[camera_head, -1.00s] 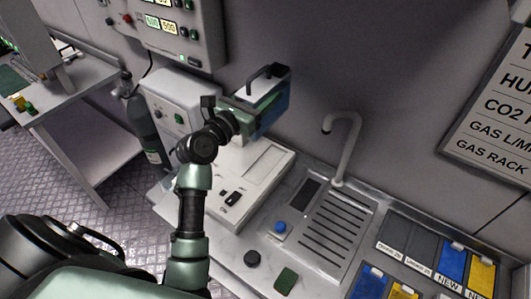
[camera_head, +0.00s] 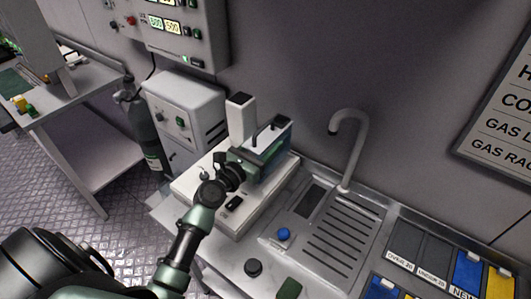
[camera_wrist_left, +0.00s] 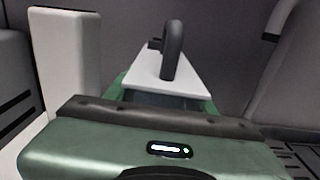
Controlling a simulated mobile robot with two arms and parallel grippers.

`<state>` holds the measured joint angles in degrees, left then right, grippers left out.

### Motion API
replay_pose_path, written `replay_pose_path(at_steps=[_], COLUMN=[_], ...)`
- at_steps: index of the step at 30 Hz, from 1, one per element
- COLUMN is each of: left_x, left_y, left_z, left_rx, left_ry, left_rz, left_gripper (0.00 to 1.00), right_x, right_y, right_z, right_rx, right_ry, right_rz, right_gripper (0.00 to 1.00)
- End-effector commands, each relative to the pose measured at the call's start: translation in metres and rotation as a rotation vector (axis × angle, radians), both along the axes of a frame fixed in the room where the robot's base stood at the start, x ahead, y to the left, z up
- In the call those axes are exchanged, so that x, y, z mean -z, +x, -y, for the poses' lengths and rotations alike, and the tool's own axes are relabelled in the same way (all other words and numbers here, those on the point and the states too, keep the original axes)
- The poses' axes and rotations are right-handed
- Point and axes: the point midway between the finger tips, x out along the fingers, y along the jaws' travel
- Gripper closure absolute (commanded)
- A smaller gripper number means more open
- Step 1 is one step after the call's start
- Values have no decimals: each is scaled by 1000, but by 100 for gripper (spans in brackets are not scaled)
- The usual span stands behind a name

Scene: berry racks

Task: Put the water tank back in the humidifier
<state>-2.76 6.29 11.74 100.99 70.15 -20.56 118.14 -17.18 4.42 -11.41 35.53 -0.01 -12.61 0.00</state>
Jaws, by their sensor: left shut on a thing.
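The water tank (camera_head: 276,143) is a bluish box with a white lid and a dark handle. My left gripper (camera_head: 243,168) is shut on its near left side. The tank is upright over the white humidifier base (camera_head: 210,212), beside its white upright column (camera_head: 240,118). I cannot tell whether the tank's underside touches the base. In the left wrist view the tank's white lid and handle (camera_wrist_left: 170,75) show just past the gripper body, with the column (camera_wrist_left: 65,60) to the left. The tank's lower part is hidden there. My right gripper is not in view.
A sink with a grey tap (camera_head: 350,140) and slotted drainer (camera_head: 335,232) lies right of the humidifier. A blue button (camera_head: 284,234) and a black knob (camera_head: 253,267) are in front. A white box unit (camera_head: 185,112) and a dark gas cylinder (camera_head: 147,135) stand to the left.

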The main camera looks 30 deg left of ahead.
Motion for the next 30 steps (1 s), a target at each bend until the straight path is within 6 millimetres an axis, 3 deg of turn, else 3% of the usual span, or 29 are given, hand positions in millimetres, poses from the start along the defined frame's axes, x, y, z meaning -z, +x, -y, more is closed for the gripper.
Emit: replay_pose_path(at_steps=[1, 5, 17, 18, 20, 30], left_x=[10, 19, 22, 26, 25, 24], left_y=[1, 1, 1, 0, 0, 0], left_z=[0, -1, 0, 0, 0, 0], left_rx=[0, -1, -1, 0, 0, 0], left_ry=[-1, 0, 0, 0, 0, 0], left_rz=[6, 7, 7, 0, 0, 0], left_gripper=[100, 100, 100, 43, 26, 24], right_x=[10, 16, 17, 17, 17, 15], right_y=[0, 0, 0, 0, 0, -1], right_z=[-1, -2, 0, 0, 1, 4], right_rx=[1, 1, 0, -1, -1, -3], right_ry=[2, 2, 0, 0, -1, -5], right_rz=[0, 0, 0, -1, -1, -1], right_gripper=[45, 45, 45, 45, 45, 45])
